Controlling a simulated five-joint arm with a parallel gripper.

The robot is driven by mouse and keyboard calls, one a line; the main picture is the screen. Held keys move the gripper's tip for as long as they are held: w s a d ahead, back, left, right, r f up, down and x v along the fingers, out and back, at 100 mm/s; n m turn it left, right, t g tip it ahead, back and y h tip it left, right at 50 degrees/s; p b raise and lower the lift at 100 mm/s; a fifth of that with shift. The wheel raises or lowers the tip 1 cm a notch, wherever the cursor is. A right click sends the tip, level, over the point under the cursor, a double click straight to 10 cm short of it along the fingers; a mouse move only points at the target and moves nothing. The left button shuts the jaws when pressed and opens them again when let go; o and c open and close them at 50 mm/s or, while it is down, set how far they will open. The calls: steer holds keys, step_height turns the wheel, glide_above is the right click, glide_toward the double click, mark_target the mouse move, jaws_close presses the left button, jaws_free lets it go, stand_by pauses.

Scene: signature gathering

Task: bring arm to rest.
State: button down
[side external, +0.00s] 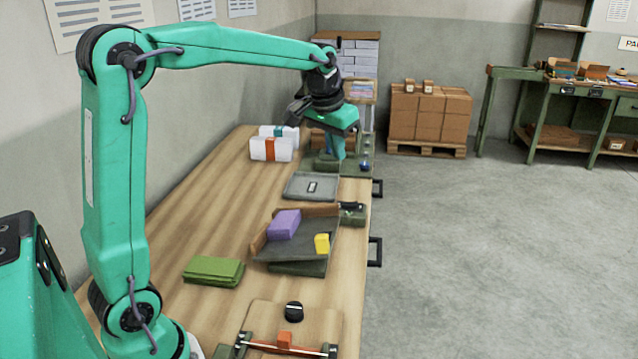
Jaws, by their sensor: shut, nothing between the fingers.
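My gripper (334,145) hangs at the far end of the wooden table (185,228), at the end of my outstretched green arm. Its fingers point down and are shut with nothing between them. They are above or beside a dark green block-like base; I cannot tell whether they touch it.
A grey tray (298,187) lies nearer than my gripper. A tilted dark tray (285,253) holds a purple block (284,224) and a yellow block (321,243). A green folded cloth (213,270), a clipboard-like board (270,318) and white packs (270,149) also lie on the table.

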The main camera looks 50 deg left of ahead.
steer(key=s+d+f+t, duration=0.1)
steer(key=s+d, duration=0.3)
steer(key=s, duration=0.8)
steer(key=s+d+f+m+t, duration=0.1)
steer(key=s+d, duration=0.4)
steer(key=s, duration=0.7)
steer(key=shift+s+f+m+h, duration=0.2)
steer(key=shift+f+m+h, duration=0.1)
steer(key=shift+f, duration=0.3)
